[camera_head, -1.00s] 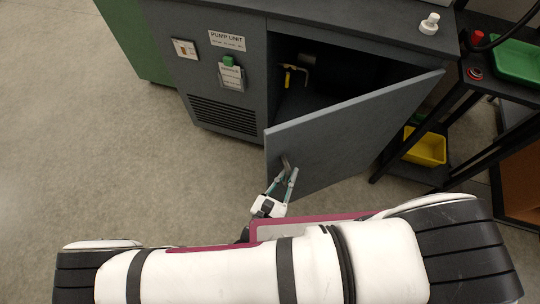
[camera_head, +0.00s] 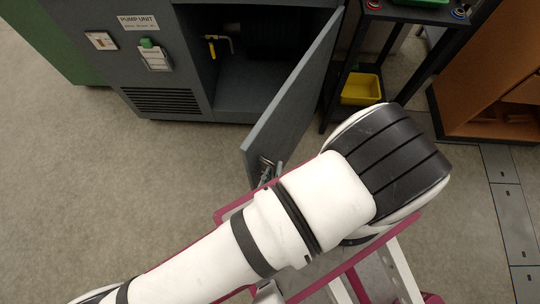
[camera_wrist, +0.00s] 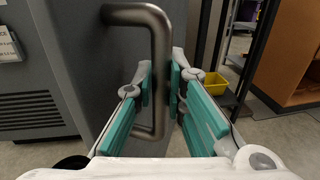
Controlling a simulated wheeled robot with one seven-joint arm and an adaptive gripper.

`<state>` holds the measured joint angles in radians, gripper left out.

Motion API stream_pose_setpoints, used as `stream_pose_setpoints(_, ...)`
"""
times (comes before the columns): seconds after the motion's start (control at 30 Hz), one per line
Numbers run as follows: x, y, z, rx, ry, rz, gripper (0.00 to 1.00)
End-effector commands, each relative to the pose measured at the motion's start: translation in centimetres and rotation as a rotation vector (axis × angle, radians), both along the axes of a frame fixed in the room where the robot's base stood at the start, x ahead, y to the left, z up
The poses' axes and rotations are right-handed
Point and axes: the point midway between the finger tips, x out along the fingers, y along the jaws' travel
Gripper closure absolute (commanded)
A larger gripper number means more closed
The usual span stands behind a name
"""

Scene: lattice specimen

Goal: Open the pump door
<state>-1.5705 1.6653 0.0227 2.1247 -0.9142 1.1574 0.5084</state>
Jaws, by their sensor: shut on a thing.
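The grey pump door (camera_head: 292,98) stands swung well out from the dark cabinet marked "PUMP UNIT" (camera_head: 138,22) in the head view. My gripper (camera_wrist: 160,82) is shut on the handle, one finger on each side. In the head view my gripper (camera_head: 268,172) is at the door's outer edge, partly hidden by my arm. The cabinet's inside shows a yellow-handled valve (camera_head: 211,48) and a dark ribbed part.
A black rack (camera_head: 372,45) with a yellow bin (camera_head: 361,88) stands close to the door's right side. A brown wooden cabinet (camera_head: 490,80) is at the far right. The floor to the left of the door is clear.

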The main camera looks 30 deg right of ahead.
Motion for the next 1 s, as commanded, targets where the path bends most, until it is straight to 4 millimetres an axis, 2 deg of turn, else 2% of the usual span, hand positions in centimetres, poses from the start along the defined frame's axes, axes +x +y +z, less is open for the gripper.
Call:
stream_pose_setpoints(0.17,0.0,0.1,-0.1,0.003,0.000,0.000,1.00)
stream_pose_setpoints(0.2,0.0,0.1,-0.1,0.003,0.000,0.000,0.83)
stream_pose_setpoints(0.23,0.0,0.1,-0.1,0.003,0.000,0.000,0.79)
stream_pose_setpoints(0.67,-0.5,0.6,-0.1,0.003,0.001,0.002,0.79)
stream_pose_setpoints(1.0,-3.9,3.9,-0.1,0.005,0.002,0.003,0.79)
